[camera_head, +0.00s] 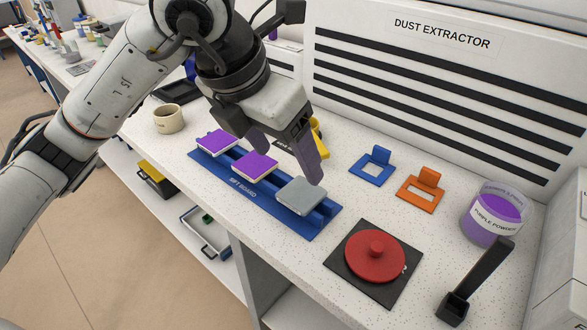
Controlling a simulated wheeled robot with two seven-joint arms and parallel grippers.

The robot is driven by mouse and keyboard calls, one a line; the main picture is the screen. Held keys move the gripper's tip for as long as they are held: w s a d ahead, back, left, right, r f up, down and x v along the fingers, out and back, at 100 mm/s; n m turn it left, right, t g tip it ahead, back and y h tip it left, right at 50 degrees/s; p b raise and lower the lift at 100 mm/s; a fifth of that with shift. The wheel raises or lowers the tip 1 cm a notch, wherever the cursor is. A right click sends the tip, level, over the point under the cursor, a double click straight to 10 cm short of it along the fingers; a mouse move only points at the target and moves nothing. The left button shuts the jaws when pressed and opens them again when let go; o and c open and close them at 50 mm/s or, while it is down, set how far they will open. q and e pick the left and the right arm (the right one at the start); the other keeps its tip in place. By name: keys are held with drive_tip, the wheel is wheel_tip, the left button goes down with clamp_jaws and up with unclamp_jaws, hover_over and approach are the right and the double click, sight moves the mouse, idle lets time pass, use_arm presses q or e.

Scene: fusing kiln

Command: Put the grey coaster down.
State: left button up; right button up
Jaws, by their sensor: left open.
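The grey coaster (301,194) is a square slab lying on the right part of the blue sift board (243,192). Two coasters with purple tops, a left one (216,140) and a middle one (255,163), lie on the same board. My left gripper (289,167) is open, its two dark fingers pointing down just above and behind the grey coaster. One fingertip is close to the coaster's far edge; I cannot tell whether it touches. Nothing shows between the fingers. My right gripper is not in view.
A red round lid with a knob (375,253) sits on a dark square plate. Blue (373,165) and orange (422,189) frames, a purple powder jar (490,212) and a black scoop (473,284) stand to the right. The dust extractor (440,80) bounds the back.

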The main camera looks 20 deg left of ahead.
use_arm(q)
drive_tip(key=v, duration=0.4)
